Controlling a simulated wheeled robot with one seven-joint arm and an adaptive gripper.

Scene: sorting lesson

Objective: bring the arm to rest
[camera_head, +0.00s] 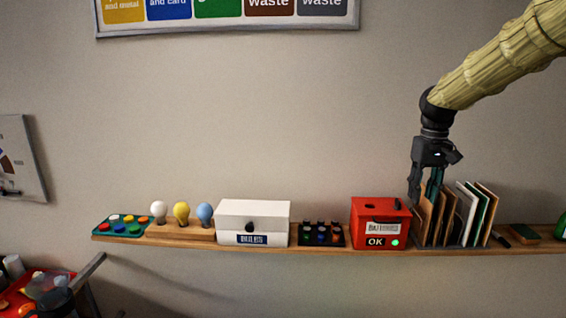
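My arm comes in from the upper right in a yellowish ribbed sleeve. My gripper (423,194) points down at the left end of a rack of upright brown, white and green boards or folders (467,215), just right of the red box (379,223). Its dark fingers overlap the tops of the leftmost boards in the picture. A dark teal strip shows by the fingers; I cannot tell whether it is held or stands behind. Whether the fingers touch the boards is also unclear.
A wooden wall shelf (190,243) carries a button board (122,225), three bulbs (181,213), a white drawer box (252,218) and a dark knob tray (321,234). A red tray with clutter (30,290) is lower left. The wall above the shelf's middle is clear.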

